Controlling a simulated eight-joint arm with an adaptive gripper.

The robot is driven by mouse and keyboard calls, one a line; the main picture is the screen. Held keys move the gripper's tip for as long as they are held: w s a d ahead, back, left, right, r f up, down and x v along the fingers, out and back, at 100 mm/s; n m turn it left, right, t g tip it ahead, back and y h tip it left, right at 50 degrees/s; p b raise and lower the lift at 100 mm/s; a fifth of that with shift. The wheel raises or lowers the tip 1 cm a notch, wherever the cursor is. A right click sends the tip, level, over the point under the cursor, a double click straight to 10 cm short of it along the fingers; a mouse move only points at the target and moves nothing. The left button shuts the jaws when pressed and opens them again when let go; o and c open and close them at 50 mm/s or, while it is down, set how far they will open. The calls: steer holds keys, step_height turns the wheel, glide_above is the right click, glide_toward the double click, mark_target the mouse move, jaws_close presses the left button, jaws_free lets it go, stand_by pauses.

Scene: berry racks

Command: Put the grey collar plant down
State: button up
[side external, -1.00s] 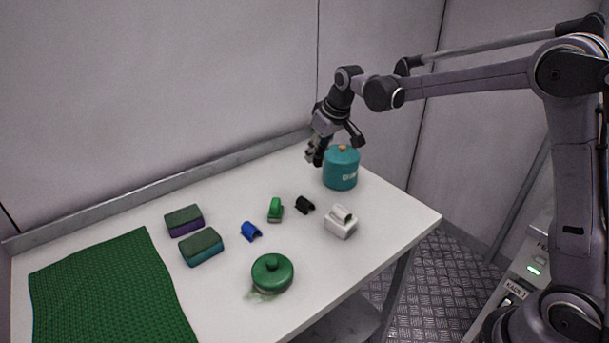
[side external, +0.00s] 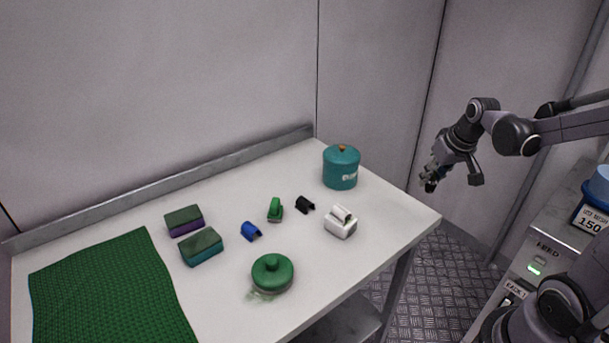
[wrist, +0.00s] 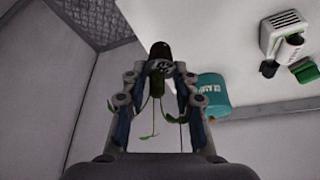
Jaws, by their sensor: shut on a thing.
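In the wrist view, my gripper (wrist: 160,72) is shut on the grey collar plant (wrist: 160,51). The plant's dark plug sticks out beyond the fingertips, and a pale grey band shows between them. Thin green stems and leaves hang back between the fingers. In the side view, my gripper (side external: 431,184) is in the air off the right end of the white table, over the floor. The plant is too small and dark to make out there.
A teal canister (side external: 341,172) stands at the table's far right corner. A blue bin (side external: 592,205) stands far right.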

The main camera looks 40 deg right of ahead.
steer(key=w+a+f, duration=0.4)
steer(key=w, duration=0.1)
steer(key=w+a+f, duration=0.2)
steer(key=a, duration=0.1)
steer(key=shift+w, duration=0.25)
steer(key=shift+f, duration=2.05)
steer(key=shift+f, duration=0.1)
steer(key=o, duration=1)
steer(key=v, duration=1.2)
steer(key=s+a+r+n+t, duration=0.1)
steer(key=s+a, duration=0.1)
steer(key=a, duration=0.1)
steer(key=s+a+r+n+t+y, duration=0.1)
steer(key=s+a+n, duration=0.1)
steer(key=s+a, duration=0.1)
steer(key=s+a+r+n+t, duration=0.1)
steer(key=s+a, duration=0.2)
steer(key=a, duration=0.1)
steer(key=shift+s+a+r+y, duration=0.15)
steer(key=shift+a+r+y, duration=0.05)
steer(key=shift+y, duration=0.2)
